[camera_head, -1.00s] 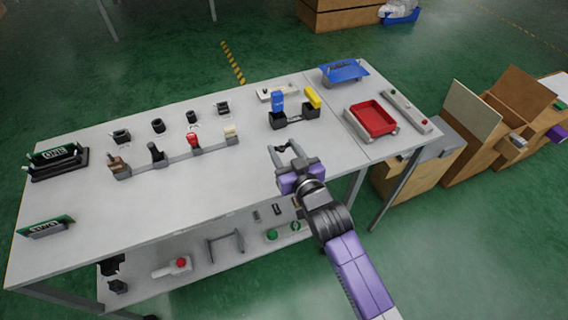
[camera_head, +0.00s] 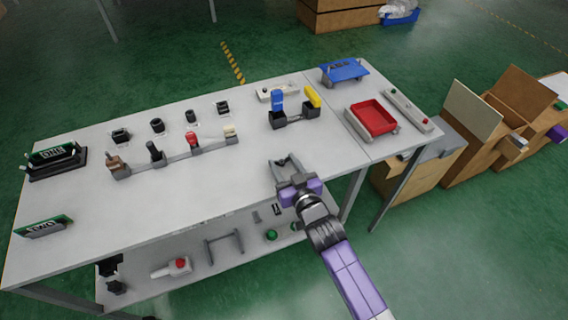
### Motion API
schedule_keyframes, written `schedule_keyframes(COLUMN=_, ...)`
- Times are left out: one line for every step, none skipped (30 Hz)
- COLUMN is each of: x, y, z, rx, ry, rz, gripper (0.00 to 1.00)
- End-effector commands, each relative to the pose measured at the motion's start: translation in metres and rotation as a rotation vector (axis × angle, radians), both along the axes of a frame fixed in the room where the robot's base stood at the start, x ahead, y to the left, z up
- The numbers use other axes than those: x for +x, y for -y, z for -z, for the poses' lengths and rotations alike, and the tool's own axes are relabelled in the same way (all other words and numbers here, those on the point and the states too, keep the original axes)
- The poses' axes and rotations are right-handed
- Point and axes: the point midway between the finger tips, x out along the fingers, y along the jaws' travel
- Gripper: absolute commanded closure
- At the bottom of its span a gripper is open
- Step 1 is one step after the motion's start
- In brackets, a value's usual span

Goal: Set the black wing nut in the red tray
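The red tray (camera_head: 357,119) lies flat on a pale base at the right part of the table, and its inside looks empty. My gripper (camera_head: 281,160) is over the front middle of the table, left of and nearer than the tray. Its two grey fingers are spread apart. A small dark piece shows by the fingertips; I cannot tell whether it is part of a finger or the black wing nut. I cannot pick out the wing nut for sure elsewhere among the small black parts.
A row of levers (camera_head: 192,141) stands left of my gripper, with several black fixtures behind it. A blue platform (camera_head: 345,71) is behind the tray. The table's front middle is clear.

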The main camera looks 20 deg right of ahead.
Motion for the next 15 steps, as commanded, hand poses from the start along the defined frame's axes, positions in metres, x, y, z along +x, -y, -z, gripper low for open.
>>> schedule_keyframes(x=0.0001, y=0.0000, z=0.0000, rx=0.000, ry=0.000, rz=0.000, gripper=0.48)
schedule_keyframes(x=0.0001, y=0.0000, z=-0.0001, rx=0.000, ry=0.000, rz=0.000, gripper=0.42)
schedule_keyframes(x=0.0000, y=0.0000, z=0.0000, rx=0.000, ry=0.000, rz=0.000, gripper=0.34)
schedule_keyframes(x=0.0000, y=0.0000, z=-0.0001, rx=0.000, ry=0.000, rz=0.000, gripper=0.34)
schedule_keyframes(x=0.0000, y=-0.0001, z=-0.0001, rx=0.000, ry=0.000, rz=0.000, gripper=0.34)
schedule_keyframes(x=0.0000, y=-0.0001, z=-0.0001, rx=0.000, ry=0.000, rz=0.000, gripper=0.34)
schedule_keyframes(x=0.0000, y=0.0000, z=-0.0001, rx=0.000, ry=0.000, rz=0.000, gripper=0.34)
schedule_keyframes(x=0.0000, y=-0.0001, z=-0.0002, rx=0.000, ry=0.000, rz=0.000, gripper=0.34)
schedule_keyframes(x=0.0000, y=-0.0001, z=-0.0001, rx=0.000, ry=0.000, rz=0.000, gripper=0.34)
schedule_keyframes(x=0.0000, y=-0.0001, z=-0.0002, rx=0.000, ry=0.000, rz=0.000, gripper=0.34)
schedule_keyframes(x=0.0000, y=-0.0001, z=-0.0001, rx=0.000, ry=0.000, rz=0.000, gripper=0.34)
schedule_keyframes(x=0.0000, y=-0.0001, z=-0.0002, rx=0.000, ry=0.000, rz=0.000, gripper=0.34)
schedule_keyframes(x=0.0000, y=-0.0002, z=-0.0003, rx=0.000, ry=0.000, rz=0.000, gripper=0.34)
schedule_keyframes(x=0.0000, y=-0.0004, z=-0.0003, rx=0.000, ry=0.000, rz=-0.001, gripper=0.34)
schedule_keyframes(x=0.0000, y=-0.0008, z=-0.0003, rx=0.000, ry=0.000, rz=-0.001, gripper=0.34)
